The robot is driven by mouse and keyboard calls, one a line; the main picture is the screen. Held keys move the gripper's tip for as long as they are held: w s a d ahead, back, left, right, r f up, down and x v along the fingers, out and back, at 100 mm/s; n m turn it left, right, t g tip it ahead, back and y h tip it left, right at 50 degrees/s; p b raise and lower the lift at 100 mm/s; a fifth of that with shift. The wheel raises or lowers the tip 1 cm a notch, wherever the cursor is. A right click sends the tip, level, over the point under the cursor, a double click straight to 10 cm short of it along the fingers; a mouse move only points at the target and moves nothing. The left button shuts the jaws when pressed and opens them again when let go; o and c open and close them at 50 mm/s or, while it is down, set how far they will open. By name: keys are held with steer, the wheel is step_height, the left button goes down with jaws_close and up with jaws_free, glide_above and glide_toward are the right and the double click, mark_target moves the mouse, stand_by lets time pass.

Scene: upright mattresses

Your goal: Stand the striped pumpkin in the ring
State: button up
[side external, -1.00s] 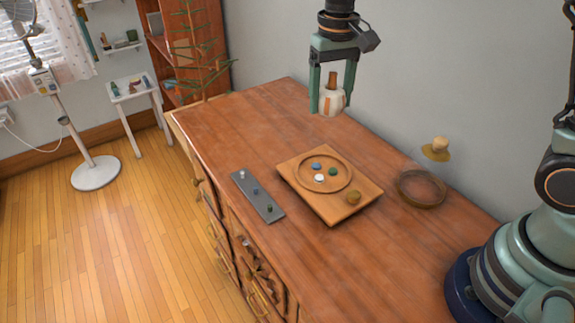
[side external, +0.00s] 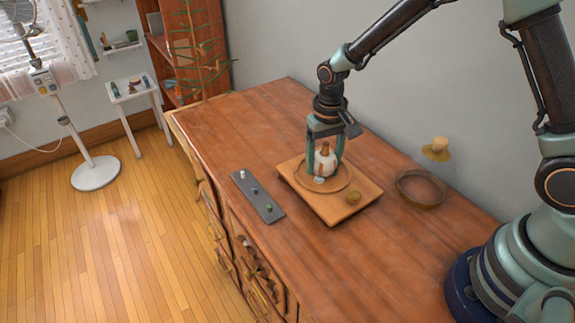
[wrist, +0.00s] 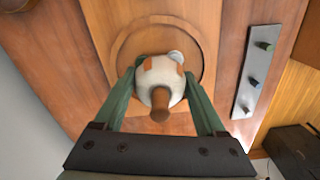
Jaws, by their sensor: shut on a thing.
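The striped pumpkin (side external: 324,164) is white with orange stripes and a brown stem. My gripper (side external: 325,170) is shut on it, one finger on each side, with the stem upward. The pumpkin is inside the round ring (side external: 348,180) cut into a square wooden board (side external: 330,212). I cannot tell whether its underside touches the board. In the wrist view the pumpkin (wrist: 158,82) sits between the fingers and hides part of the ring (wrist: 122,48). A white piece (wrist: 176,56) shows beside it; other small pieces in the ring are hidden.
A grey strip (side external: 257,197) with small pegs lies left of the board. A brown hoop (side external: 420,204) and a knobbed item (side external: 437,146) are at right. The dresser's far end is clear.

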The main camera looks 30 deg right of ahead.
steer(key=shift+f, duration=0.25)
jaws_close()
steer(key=o, duration=1.6)
jaws_free()
steer(key=shift+c, duration=0.2)
step_height(320, 180, up, 12)
steer(key=shift+r, duration=0.1)
steer(key=s+d+r+n+t, duration=0.2)
steer(key=s+d+r+t, duration=0.3)
steer(key=s+r, duration=0.4)
steer(key=shift+s+d+r+n+t, duration=0.3)
steer(key=shift+s+d, duration=0.4)
steer(key=shift+s, duration=1.3)
